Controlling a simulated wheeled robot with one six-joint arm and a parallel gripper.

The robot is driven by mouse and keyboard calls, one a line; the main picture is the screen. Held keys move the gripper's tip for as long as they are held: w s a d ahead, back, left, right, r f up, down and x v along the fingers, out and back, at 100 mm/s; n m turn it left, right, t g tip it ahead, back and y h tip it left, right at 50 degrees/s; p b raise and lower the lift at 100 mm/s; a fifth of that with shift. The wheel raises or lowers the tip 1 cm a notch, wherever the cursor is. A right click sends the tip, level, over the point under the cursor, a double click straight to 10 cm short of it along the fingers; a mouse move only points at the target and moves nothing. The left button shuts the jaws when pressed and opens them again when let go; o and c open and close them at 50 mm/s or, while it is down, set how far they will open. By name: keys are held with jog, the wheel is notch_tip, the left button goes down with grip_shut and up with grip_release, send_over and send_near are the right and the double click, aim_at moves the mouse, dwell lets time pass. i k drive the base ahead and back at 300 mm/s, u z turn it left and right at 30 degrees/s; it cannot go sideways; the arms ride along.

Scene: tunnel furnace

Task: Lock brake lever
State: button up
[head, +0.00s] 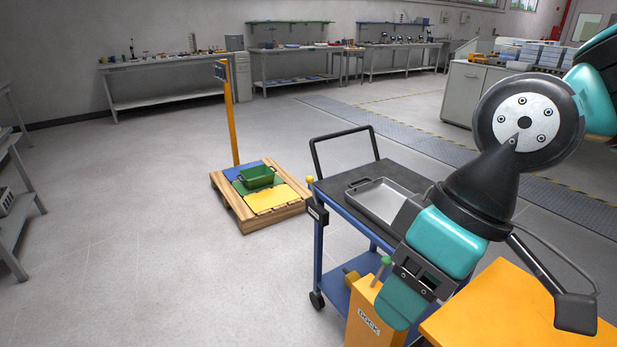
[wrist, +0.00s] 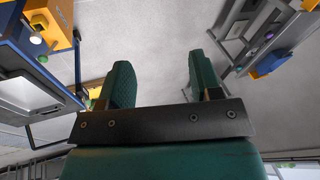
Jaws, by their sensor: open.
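My gripper (head: 418,277) hangs over the near side of the blue cart (head: 347,210), above the orange dock post (head: 364,312). Its two green fingers stand apart with nothing between them in the wrist view (wrist: 160,78). A green-topped lever (head: 384,262) stands on the dock post, close to the left of the gripper. A yellow knob (head: 310,180) stands at the cart's left corner, above a black box. I cannot tell for certain which of these is the brake lever. A grey metal tray (head: 382,203) lies on the cart top, partly hidden by my arm.
A black push handle (head: 343,132) rises at the cart's far end. A wooden pallet (head: 222,200) with a green bin (head: 256,176) and an orange post (head: 230,120) stands farther left. An orange surface (head: 510,310) is at the lower right.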

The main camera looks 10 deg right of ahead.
aim_at(310, 179)
jog(key=u, duration=0.85)
jog(key=i, duration=5.9)
jog(key=z, duration=4.3)
